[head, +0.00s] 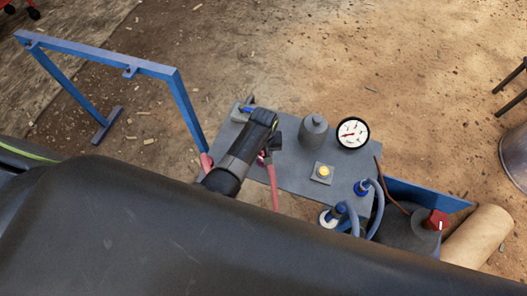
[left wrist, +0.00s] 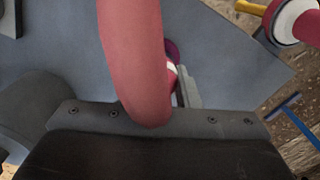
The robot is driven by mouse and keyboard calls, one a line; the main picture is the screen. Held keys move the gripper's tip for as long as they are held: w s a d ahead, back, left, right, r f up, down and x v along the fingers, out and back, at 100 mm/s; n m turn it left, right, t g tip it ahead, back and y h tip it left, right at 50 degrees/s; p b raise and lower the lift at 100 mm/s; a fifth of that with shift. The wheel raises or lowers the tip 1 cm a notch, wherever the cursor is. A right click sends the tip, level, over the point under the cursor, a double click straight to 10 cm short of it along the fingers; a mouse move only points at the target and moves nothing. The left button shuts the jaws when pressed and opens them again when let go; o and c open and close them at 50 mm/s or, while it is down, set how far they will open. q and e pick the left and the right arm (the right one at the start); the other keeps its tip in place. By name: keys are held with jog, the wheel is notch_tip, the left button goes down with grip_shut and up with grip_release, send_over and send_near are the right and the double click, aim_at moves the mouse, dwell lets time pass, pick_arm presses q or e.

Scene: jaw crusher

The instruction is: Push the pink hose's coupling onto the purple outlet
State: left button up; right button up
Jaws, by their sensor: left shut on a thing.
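The pink hose (head: 275,192) hangs from my left gripper (head: 268,152) over the grey panel in the head view. In the left wrist view the hose (left wrist: 133,60) bends large across the middle and covers much of the gripper (left wrist: 182,84). My left gripper is shut on the hose's coupling (left wrist: 172,70), whose pale band shows beside the hose. A purple ring (left wrist: 171,48) shows just beyond the coupling, partly covered by the hose; it looks like the purple outlet. I cannot tell whether the two touch. My right gripper is not in view.
The grey panel (head: 292,178) carries a pressure gauge (head: 353,133), a grey cylinder (head: 314,131), a yellow button (head: 323,172) and blue-collared hoses (head: 361,187) at right. A blue frame (head: 100,56) stands at left. A red-and-white fitting (left wrist: 298,20) is at upper right in the wrist view.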

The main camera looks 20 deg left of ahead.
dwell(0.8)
pick_arm(q)
jog(key=shift+p, duration=0.85)
dwell(1.1)
jog(key=shift+f+b, duration=0.45)
jog(key=shift+f, duration=0.15)
dwell(0.3)
jog(key=o, duration=1)
notch_tip(320, 180, up, 17)
jog(key=p, duration=0.1)
jog(key=shift+r+p, duration=0.2)
jog(key=shift+p, duration=0.15)
